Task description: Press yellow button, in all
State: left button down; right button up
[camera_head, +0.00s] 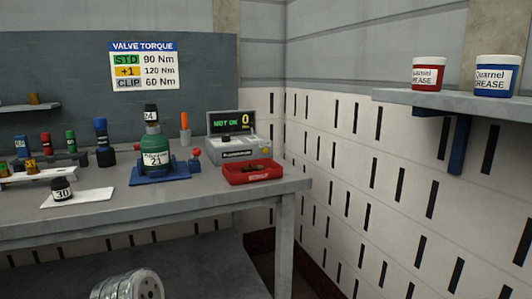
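A grey device (239,150) stands at the right part of the bench. Its dark screen (231,122) reads "NOT ON" in green beside a yellow "0". A small yellow spot shows on its front at the right; I cannot tell whether it is a button. No other yellow button is clear. Neither of my grippers is in view.
A red tray (253,178) sits before the device on the grey bench (200,194). Left stand a green bottle (155,148) on a blue base, a black pot (61,189) marked 30 and several small bottles. Grease tubs (428,73) sit on a shelf at right.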

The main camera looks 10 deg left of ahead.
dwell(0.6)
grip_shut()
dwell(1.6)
